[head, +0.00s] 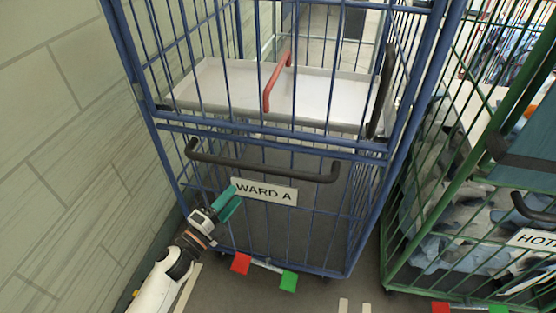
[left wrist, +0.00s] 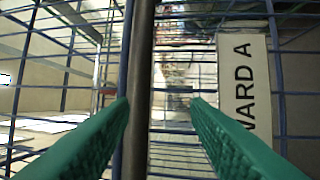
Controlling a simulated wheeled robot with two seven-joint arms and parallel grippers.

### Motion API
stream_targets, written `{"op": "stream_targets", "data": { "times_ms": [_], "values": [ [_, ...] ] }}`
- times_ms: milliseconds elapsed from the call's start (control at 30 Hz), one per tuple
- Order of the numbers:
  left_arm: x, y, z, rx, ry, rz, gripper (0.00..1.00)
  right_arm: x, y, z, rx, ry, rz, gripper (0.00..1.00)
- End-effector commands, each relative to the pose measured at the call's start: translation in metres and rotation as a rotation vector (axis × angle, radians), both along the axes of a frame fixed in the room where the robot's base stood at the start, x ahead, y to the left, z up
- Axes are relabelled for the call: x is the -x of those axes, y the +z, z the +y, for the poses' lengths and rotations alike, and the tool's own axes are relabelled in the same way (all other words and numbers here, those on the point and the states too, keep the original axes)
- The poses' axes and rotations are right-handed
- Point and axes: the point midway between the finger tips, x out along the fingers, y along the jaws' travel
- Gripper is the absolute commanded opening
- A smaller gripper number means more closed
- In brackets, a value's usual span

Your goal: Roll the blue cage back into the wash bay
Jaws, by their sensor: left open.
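The blue cage (head: 365,215) stands upright in front of me, with a dark push handle (head: 265,167) across its front and a WARD A sign (head: 264,191) below it. My left gripper (head: 230,198) is open and empty, just below the handle at the left end of the sign. In the left wrist view its green fingers (left wrist: 160,105) are spread, with a dark bar (left wrist: 143,60), seemingly the handle, ahead between them, nearer the left finger. The sign also shows there (left wrist: 246,90). At the cage's base are a red pedal (head: 241,264) and a green pedal (head: 288,281). My right gripper is out of view.
A pale tiled wall (head: 60,140) runs close along the left. A green cage (head: 400,262) filled with cloth stands close on the right, its own sign partly cut off. Inside the blue cage is a pale shelf (head: 225,90); a red bar (head: 277,82) shows in front of it.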

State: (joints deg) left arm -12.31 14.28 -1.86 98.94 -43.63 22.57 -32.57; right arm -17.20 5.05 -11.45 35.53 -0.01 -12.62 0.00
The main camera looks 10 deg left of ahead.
Motion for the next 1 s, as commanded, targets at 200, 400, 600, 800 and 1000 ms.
{"op": "stream_targets", "data": {
  "times_ms": [200, 400, 600, 800, 1000],
  "values": [
    [-0.008, 0.024, -0.009, -0.051, -0.023, -0.070, 0.43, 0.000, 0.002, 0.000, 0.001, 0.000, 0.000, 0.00],
    [-0.040, 0.031, -0.024, -0.047, -0.022, -0.068, 0.43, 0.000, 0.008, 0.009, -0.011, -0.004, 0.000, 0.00],
    [-0.076, 0.038, -0.040, -0.046, -0.022, -0.066, 0.43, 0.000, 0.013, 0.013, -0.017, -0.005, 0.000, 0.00],
    [-0.099, 0.041, -0.051, -0.045, -0.021, -0.064, 0.43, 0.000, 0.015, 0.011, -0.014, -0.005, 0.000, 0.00],
    [-0.106, 0.041, -0.055, -0.047, -0.022, -0.063, 0.43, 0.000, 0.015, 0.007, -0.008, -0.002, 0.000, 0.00]
  ]
}}
